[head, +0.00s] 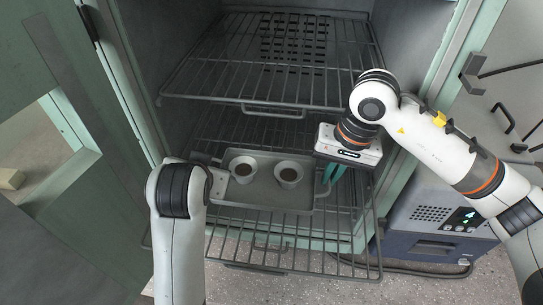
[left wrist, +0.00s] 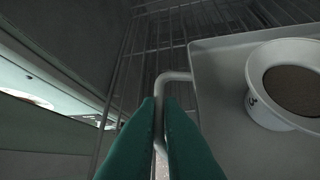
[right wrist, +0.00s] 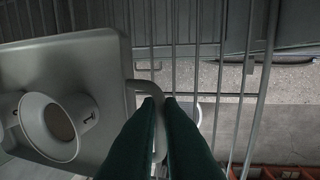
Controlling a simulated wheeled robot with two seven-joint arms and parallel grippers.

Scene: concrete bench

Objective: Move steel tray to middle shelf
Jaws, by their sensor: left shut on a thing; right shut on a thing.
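The steel tray (head: 262,196) is at the middle shelf (head: 340,247), inside the open cabinet, and carries two white cups with brown contents, a left cup (head: 243,169) and a right cup (head: 289,174). My left gripper (left wrist: 160,105) is shut on the tray's left handle (left wrist: 174,76). My right gripper (head: 333,172) is shut on the tray's right handle (right wrist: 146,86); its green fingers show at the tray's right side. The left fingers are hidden behind my left arm in the head view. I cannot tell whether the tray touches the shelf wires.
An upper wire shelf (head: 268,85) sits above the tray. The middle shelf juts out of the cabinet towards me. An open green door (head: 70,130) stands at the left. A blue-grey device with a lit display (head: 440,220) stands at the lower right.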

